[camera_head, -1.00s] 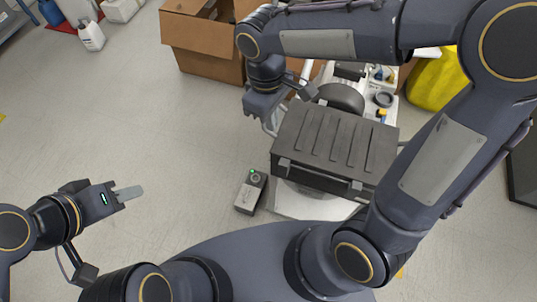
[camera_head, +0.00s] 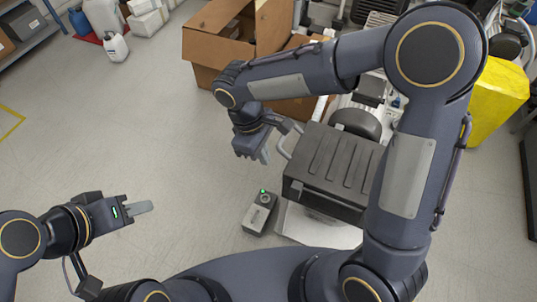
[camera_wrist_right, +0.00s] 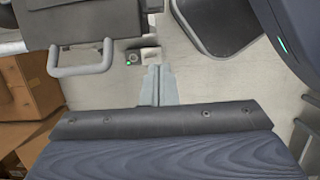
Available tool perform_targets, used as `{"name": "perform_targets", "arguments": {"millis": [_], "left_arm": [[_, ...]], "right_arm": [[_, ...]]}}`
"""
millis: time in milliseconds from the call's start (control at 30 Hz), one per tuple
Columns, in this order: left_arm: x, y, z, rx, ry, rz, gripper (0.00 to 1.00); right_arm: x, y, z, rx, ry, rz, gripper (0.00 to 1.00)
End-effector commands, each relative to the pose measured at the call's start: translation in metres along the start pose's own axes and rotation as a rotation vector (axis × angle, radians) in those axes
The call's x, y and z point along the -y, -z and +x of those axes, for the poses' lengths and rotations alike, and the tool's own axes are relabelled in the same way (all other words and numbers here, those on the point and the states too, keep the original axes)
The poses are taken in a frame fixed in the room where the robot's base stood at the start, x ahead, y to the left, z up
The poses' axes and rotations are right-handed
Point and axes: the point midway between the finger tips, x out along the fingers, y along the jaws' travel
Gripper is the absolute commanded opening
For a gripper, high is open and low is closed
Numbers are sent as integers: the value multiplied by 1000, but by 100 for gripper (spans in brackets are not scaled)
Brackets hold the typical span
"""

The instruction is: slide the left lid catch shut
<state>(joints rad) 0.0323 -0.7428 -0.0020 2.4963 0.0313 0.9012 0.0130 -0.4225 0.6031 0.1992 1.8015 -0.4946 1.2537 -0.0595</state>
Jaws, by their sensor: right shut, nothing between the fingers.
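The black ribbed lid (camera_head: 335,160) tops the compressor's dark case, which stands right of centre in the head view. The case also shows at the top left of the right wrist view (camera_wrist_right: 95,22), with a grey side handle (camera_wrist_right: 82,68). The left lid catch is too small and dark to make out clearly; my right arm covers the case's right part. My right gripper (camera_head: 264,156) is shut and empty, left of the case and apart from it. Its fingers (camera_wrist_right: 157,84) are together in the wrist view. My left gripper (camera_head: 141,208) is far left, over bare floor, touching nothing.
A small grey box with a green button (camera_head: 260,212) sits on the floor, front left of the case. A cardboard box (camera_head: 222,40) stands behind, and a yellow object (camera_head: 498,100) at the right.

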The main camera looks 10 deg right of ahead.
Motion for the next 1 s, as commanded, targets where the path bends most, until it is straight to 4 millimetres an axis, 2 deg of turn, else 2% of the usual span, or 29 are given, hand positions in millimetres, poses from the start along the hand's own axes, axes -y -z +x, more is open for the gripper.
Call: {"name": "perform_targets", "arguments": {"millis": [100, 333, 500, 600, 1000], "left_arm": [[1, -1, 3, 0, 0, 0, 36], [3, -3, 6, 0, 0, 0, 36], [1, -1, 2, 0, 0, 0, 36], [0, 0, 1, 0, 0, 0, 36], [0, 0, 1, 0, 0, 0, 36]], "right_arm": [[0, -1, 28, 6, 3, -1, 0], [0, -1, 76, 4, 3, -1, 0], [-1, -27, 78, 0, 0, 2, 0], [0, -34, 81, 0, 0, 1, 0], [0, -39, 82, -1, 0, 0, 0]]}}
